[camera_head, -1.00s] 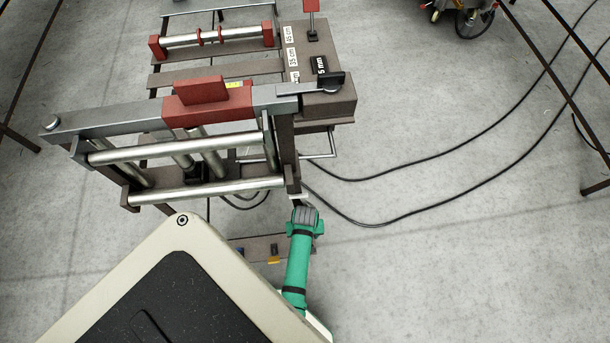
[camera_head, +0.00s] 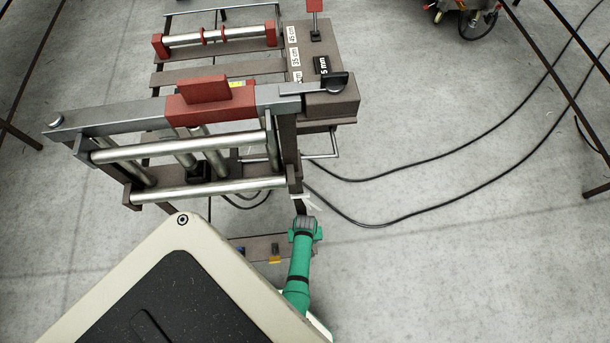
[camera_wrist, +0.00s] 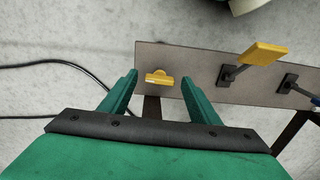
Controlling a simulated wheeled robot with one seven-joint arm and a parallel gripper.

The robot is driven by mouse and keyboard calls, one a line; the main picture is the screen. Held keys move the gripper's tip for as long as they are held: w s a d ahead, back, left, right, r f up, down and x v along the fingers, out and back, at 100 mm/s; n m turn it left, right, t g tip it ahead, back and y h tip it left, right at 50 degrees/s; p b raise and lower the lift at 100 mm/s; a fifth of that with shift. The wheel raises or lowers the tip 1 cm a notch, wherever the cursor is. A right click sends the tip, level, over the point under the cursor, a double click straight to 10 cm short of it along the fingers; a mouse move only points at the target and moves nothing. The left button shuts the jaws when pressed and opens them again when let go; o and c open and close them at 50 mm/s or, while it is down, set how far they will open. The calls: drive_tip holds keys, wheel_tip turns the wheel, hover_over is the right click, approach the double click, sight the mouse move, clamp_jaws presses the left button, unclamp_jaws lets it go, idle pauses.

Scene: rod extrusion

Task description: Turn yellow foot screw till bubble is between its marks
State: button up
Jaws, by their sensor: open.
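A small yellow winged knob (camera_wrist: 158,78), apparently the yellow foot screw, sits on a brown plate (camera_wrist: 205,62) in the wrist view. My gripper (camera_wrist: 159,68) is open, with its green fingers on either side of the knob in the picture; contact is not visible. In the head view my gripper (camera_head: 304,225) is beside the near right corner of the rod frame, and its fingertips are hard to make out. A small yellow-green vial (camera_head: 237,85) shows by the red block (camera_head: 210,102) on the grey bar. Its bubble and marks are too small to read.
A yellow paddle on a stem (camera_wrist: 263,53) stands right of the knob, with a blue-tipped lever (camera_wrist: 314,99) farther right. The rod frame (camera_head: 195,190) stands just beyond my gripper. Black cables (camera_head: 430,215) lie on the floor at right, which is otherwise clear nearby.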

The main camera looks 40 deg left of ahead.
drive_tip(key=shift+w, duration=0.1)
drive_tip(key=c, duration=1.1)
drive_tip(key=shift+o, duration=0.2)
drive_tip(key=shift+n, duration=3.1)
drive_tip(key=shift+s, duration=0.2)
